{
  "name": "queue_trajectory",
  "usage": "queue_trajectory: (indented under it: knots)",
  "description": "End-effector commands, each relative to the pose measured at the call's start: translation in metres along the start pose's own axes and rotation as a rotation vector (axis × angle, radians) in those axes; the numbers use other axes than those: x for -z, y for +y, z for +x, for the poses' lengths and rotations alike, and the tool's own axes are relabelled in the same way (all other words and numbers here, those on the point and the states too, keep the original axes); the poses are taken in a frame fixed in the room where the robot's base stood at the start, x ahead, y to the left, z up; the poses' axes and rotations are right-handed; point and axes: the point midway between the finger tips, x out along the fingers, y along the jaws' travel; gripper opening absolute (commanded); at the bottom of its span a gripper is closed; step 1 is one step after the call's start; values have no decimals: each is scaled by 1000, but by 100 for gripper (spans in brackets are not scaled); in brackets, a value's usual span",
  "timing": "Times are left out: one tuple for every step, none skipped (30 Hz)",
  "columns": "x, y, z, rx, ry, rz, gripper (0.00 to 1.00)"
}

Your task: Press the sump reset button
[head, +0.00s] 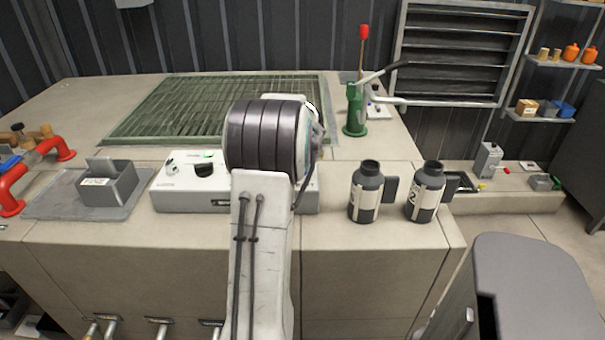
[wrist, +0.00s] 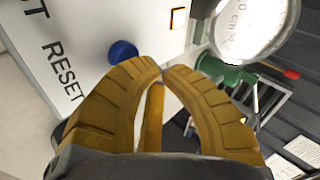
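A round blue button (wrist: 123,52) sits on a pale panel (wrist: 85,25) in the wrist view, with the word RESET printed beside it. My gripper (wrist: 162,70) has tan ribbed fingers whose tips meet, with nothing seen held between them. The tips are just right of the button in the picture; I cannot tell whether they touch it. In the head view the pale control box (head: 185,200) stands on the bench, with a black knob (head: 204,170) on its top. My arm hides the box's right part, and the blue button and fingers are not visible there.
A round gauge (wrist: 252,25) is close to the fingers in the wrist view. Two dark bottles (head: 366,192) (head: 425,192) stand right of the box. A grey bin on a tray (head: 60,205) is left. A green hand pump (head: 355,110) and floor grate (head: 180,105) are behind.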

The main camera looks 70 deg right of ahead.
Motion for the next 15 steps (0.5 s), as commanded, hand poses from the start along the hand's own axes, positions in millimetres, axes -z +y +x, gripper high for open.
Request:
queue_trajectory:
  knots:
    - [0, 1, 1, 1, 0, 0, 0]
    - [0, 1, 1, 1, 0, 0, 0]
    - [0, 1, 1, 1, 0, 0, 0]
    - [0, 1, 1, 1, 0, 0, 0]
    - [0, 1, 1, 1, 0, 0, 0]
    - [0, 1, 1, 1, 0, 0, 0]
    - [0, 1, 1, 1, 0, 0, 0]
    - [0, 1, 1, 1, 0, 0, 0]
    - [0, 1, 1, 1, 0, 0, 0]
    - [0, 1, 1, 1, 0, 0, 0]
    - [0, 1, 1, 1, 0, 0, 0]
    - [0, 1, 1, 1, 0, 0, 0]
    - [0, 1, 1, 1, 0, 0, 0]
    - [0, 1, 1, 1, 0, 0, 4]
    - [0, 1, 1, 1, 0, 0, 0]
